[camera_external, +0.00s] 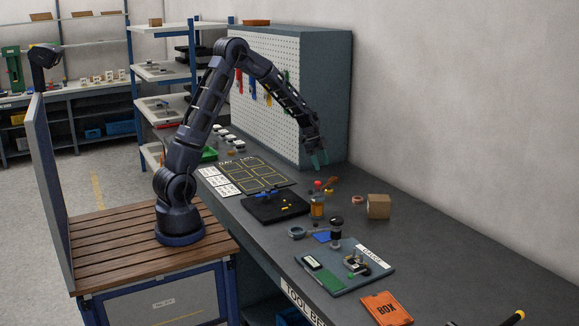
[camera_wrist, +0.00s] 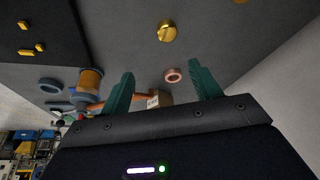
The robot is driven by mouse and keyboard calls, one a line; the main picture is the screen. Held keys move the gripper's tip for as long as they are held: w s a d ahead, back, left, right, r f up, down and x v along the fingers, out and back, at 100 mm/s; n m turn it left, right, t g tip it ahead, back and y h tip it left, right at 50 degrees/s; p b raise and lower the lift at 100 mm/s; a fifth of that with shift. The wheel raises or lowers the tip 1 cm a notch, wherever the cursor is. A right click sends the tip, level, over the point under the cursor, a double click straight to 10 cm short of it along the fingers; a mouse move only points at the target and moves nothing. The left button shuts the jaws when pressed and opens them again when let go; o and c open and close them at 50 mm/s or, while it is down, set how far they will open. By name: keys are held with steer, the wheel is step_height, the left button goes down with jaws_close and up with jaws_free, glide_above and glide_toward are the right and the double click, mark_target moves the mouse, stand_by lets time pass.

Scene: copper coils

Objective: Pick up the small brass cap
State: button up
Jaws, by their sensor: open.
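The small brass cap (camera_wrist: 167,31) is a shiny gold round piece on the dark bench top in the upper middle of the wrist view. I cannot pick it out surely in the external view. My gripper (camera_external: 319,159) hangs from the arm above the bench, near the pegboard cabinet. In the wrist view, the green fingers of my gripper (camera_wrist: 164,72) are spread apart with nothing held between them. The cap shows beyond the fingertips, apart from them.
A copper ring (camera_wrist: 173,75) shows between the fingers. A copper-wound spool (camera_wrist: 90,83) and a grey ring (camera_wrist: 50,86) are left of them. A cardboard box (camera_external: 378,206) stands right of the spool. A black tray (camera_external: 262,209) holds yellow pieces. The pegboard cabinet (camera_external: 326,90) stands behind.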

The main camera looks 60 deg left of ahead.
step_height(320, 180, down, 2)
steer(key=w, duration=0.1)
glide_above(329, 189)
steer(key=s+a, duration=0.1)
steer(key=a, duration=0.1)
steer(key=f, duration=0.5)
steer(key=shift+d+f, duration=0.1)
steer(key=shift+d, duration=0.1)
steer(key=shift+w+a+x, duration=0.1)
steer(key=shift+a+x, duration=0.1)
steer(key=shift+x, duration=1.05)
steer(key=shift+w+a+x, duration=0.1)
steer(key=shift+a+x, duration=0.05)
steer(key=shift+x, duration=1.15)
steer(key=shift+f, duration=0.1)
steer(key=c, duration=1.1)
